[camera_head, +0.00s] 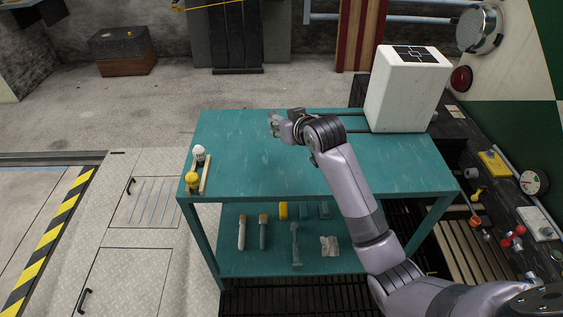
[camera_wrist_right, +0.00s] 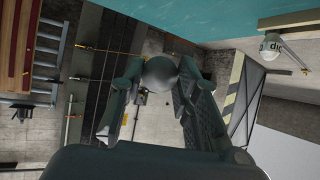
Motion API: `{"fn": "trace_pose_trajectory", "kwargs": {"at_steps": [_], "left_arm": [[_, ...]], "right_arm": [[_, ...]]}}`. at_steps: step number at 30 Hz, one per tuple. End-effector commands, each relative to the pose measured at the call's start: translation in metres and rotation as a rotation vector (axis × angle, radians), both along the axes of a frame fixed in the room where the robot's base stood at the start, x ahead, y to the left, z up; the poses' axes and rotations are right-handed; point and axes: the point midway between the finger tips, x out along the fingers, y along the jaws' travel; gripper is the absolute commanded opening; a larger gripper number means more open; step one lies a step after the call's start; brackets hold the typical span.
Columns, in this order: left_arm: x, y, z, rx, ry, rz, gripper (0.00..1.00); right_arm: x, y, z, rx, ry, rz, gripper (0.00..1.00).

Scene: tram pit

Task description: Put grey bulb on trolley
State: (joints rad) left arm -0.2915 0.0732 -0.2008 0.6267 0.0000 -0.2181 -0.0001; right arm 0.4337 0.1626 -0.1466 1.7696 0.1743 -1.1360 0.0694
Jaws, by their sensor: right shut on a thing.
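The grey bulb (camera_wrist_right: 160,72) is round and sits between the fingers of my right gripper (camera_wrist_right: 155,95) in the wrist view. The gripper is shut on it. The trolley's top also edges into the wrist view (camera_wrist_right: 220,20). A wooden holder (camera_head: 205,178) stands at the trolley's left end with a white bulb (camera_head: 199,153) and a yellow bulb (camera_head: 192,180). My left gripper is out of view.
A white box (camera_head: 405,95) stands at the trolley's far right corner. Several tools lie on the lower shelf (camera_head: 270,262). A dark bench (camera_head: 500,190) with valves and a gauge runs along the right. The trolley top between holder and arm is clear.

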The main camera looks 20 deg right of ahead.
Motion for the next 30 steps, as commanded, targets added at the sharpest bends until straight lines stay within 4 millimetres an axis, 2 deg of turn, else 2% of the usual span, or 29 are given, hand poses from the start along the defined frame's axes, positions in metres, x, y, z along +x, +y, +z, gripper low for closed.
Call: {"fn": "trace_pose_trajectory", "kwargs": {"at_steps": [1, 3, 9, 16, 23, 30], "left_arm": [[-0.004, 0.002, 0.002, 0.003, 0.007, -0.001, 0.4], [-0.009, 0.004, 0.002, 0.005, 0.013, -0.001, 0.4], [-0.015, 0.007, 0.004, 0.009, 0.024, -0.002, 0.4], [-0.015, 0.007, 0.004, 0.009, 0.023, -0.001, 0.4], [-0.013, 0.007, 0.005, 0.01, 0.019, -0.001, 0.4], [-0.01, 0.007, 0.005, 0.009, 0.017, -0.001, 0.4]], "right_arm": [[-0.001, 0.0, -0.016, 0.0, 0.007, -0.001, 0.03], [-0.001, 0.0, -0.035, -0.001, 0.006, 0.0, 0.03], [-0.001, 0.0, -0.079, 0.0, 0.003, 0.0, 0.03], [0.0, 0.0, -0.099, -0.001, 0.0, 0.001, 0.03], [0.0, 0.0, -0.132, -0.001, 0.001, 0.0, 0.03], [-0.001, 0.0, -0.138, -0.002, 0.001, 0.0, 0.02]]}}
